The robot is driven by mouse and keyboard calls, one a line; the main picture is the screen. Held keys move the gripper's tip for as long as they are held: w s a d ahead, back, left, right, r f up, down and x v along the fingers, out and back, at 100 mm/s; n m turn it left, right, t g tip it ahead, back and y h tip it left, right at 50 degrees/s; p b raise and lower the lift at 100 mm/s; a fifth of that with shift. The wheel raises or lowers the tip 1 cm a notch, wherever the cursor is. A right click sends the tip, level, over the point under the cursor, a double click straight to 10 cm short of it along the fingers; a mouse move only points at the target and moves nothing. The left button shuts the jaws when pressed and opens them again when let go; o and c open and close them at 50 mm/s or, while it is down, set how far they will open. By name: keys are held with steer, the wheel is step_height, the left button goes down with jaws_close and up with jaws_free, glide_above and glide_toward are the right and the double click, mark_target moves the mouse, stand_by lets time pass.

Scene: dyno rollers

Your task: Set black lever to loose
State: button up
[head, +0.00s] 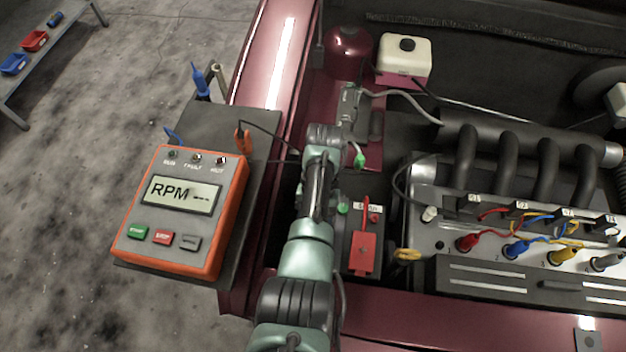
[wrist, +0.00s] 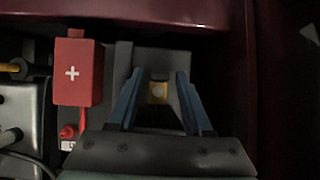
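My gripper (wrist: 160,74) shows in the wrist view with its two blue fingers apart. Between the fingertips is a small yellowish piece (wrist: 158,92) with a pale round spot. A small dark part (wrist: 159,76) sits at its far end; it may be the black lever, but the picture is too dark to tell its position. I see no finger clearly touching it. The grey block (wrist: 168,62) around it lies beside a red cover with a white plus (wrist: 72,72). In the head view my arm hides this spot and the gripper's fingers.
The red cover (head: 363,252) stands right of my arm in the head view. The engine (head: 520,225) with coloured plug leads is farther right. An orange RPM meter (head: 180,212) lies left of the dark red fender (head: 272,75). A green-tipped clip (head: 360,160) is near my arm.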

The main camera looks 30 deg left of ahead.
steer(key=shift+r, duration=0.1)
steer(key=p+v, duration=0.2)
steer(key=v, duration=1)
steer(key=shift+w+r, duration=0.1)
steer(key=shift+r, duration=0.1)
steer(key=shift+w+a+r, duration=0.1)
steer(key=shift+r, duration=0.05)
